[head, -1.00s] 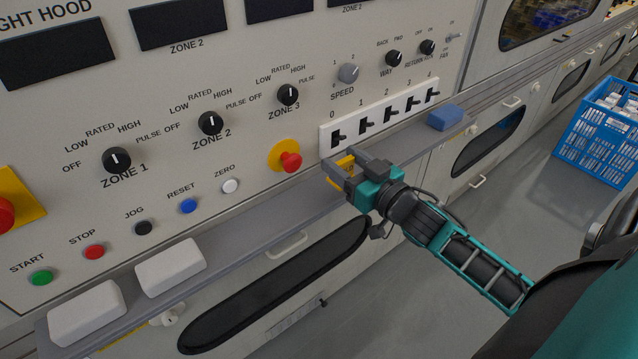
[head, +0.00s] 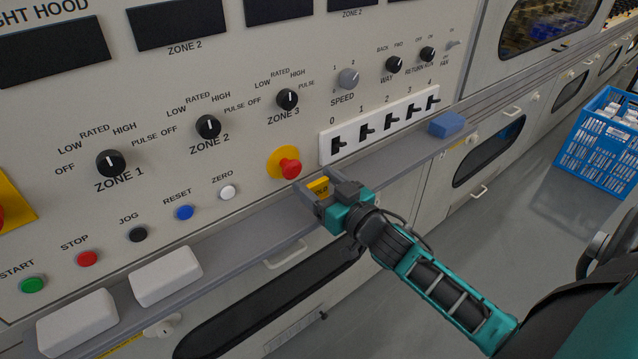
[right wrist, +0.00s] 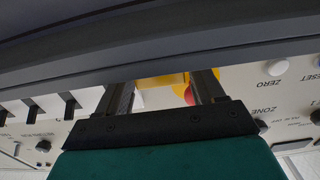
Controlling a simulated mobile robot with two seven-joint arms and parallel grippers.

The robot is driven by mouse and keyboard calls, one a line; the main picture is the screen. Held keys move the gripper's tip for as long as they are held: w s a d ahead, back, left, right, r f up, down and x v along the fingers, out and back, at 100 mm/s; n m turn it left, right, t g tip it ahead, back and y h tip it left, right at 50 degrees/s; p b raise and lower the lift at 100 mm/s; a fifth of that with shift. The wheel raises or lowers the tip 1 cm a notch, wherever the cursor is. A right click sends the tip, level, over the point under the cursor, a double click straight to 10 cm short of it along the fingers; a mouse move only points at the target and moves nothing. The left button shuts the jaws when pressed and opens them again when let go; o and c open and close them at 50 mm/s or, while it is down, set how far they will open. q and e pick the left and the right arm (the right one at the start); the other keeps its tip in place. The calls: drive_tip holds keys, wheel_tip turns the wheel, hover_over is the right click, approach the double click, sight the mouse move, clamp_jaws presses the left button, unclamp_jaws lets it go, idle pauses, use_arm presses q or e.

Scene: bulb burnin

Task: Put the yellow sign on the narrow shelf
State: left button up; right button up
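The small yellow sign (head: 318,187) with dark marks is between the fingers of my right gripper (head: 322,190), just below the red emergency button. In the right wrist view, part of the yellow sign (right wrist: 160,80) shows between the two fingers (right wrist: 165,88). The narrow shelf (head: 234,226) is a grey ledge running along the foot of the control panel. The gripper and sign are over this shelf; I cannot tell whether the sign touches it. My left gripper is not in view.
Two white blocks (head: 166,276) sit on the shelf at left, and a blue block (head: 446,125) at right. The red button (head: 290,169) juts out close above the gripper. A white switch strip (head: 350,143) is to its right. The shelf between the white blocks and gripper is clear.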

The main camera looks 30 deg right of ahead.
drive_tip(key=shift+o, duration=1.1)
drive_tip(key=shift+r, duration=0.15)
drive_tip(key=s+p, duration=0.2)
drive_tip(key=s, duration=1)
drive_tip(key=s+a+f+n+g+y, duration=0.1)
drive_tip(key=s+a+f+g, duration=0.1)
drive_tip(key=a+f, duration=0.3)
drive_tip(key=s+a+f+g, duration=0.2)
drive_tip(key=a+f+g, duration=0.3)
drive_tip(key=a, duration=0.5)
drive_tip(key=shift+a+f+n+y, duration=0.15)
drive_tip(key=shift+f+n+y, duration=0.25)
drive_tip(key=shift+f, duration=0.2)
